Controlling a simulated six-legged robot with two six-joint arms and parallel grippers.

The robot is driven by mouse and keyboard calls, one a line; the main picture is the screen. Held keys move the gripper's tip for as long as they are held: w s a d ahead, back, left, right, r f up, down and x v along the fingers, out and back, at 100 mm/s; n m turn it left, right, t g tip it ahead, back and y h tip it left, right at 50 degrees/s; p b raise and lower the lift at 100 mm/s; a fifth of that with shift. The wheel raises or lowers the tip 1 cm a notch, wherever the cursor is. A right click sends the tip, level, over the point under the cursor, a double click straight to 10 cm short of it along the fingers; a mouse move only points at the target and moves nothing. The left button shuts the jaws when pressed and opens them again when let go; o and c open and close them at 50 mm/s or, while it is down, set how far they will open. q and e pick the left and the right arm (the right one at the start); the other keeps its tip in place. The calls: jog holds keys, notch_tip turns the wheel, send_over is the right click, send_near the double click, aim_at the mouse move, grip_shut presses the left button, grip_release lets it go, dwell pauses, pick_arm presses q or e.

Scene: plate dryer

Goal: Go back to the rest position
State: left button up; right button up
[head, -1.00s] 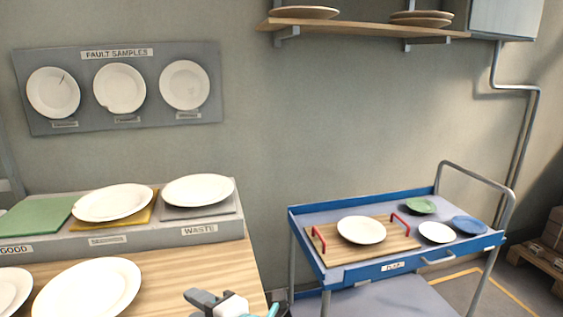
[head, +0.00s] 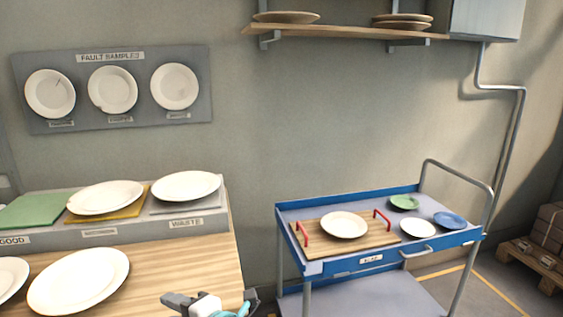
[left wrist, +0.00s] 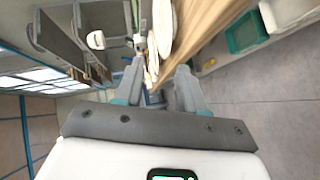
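A grey, white and teal gripper part (head: 205,303) shows at the bottom edge of the head view, beside the wooden table's right edge. Most of its arm is cut off, and I cannot tell its finger opening or for sure which arm it is. In the left wrist view my left gripper (left wrist: 160,75) has its two fingers apart with nothing held between them. The wooden table (head: 180,262) carries a large white plate (head: 78,280) and another white plate (head: 10,277) cut by the left edge. White plates rest on the yellow mat (head: 125,213) and the waste mat (head: 210,206).
A green mat (head: 40,210) is empty. A blue trolley (head: 340,268) at the right holds a wooden tray (head: 380,236) with red handles and a white plate (head: 344,225), plus several small plates. A shelf (head: 345,32) hangs above. A narrow gap separates table and trolley.

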pick_arm(q)
jog(key=a+f+m+p, duration=0.2)
jog(key=a+f+m, duration=0.1)
jog(key=a+f, duration=0.6)
notch_tip(320, 180, down, 16)
jog(key=s+m+h+p, duration=0.2)
jog(key=m+h, duration=0.4)
jog(key=m, duration=0.2)
jog(key=s+d+f+m+g+h, duration=0.3)
jog(key=s+d+m, duration=0.4)
jog(key=s, duration=0.3)
jog(key=s+d+f+m+g+h, duration=0.4)
jog(key=s+d+f+m+h, duration=0.2)
jog(key=s+d+m+h, duration=0.1)
jog(key=s+d+h, duration=0.1)
jog(key=s+d, duration=0.1)
jog(key=s, duration=0.1)
jog(key=shift+d, duration=0.2)
jog(key=shift+a, duration=0.2)
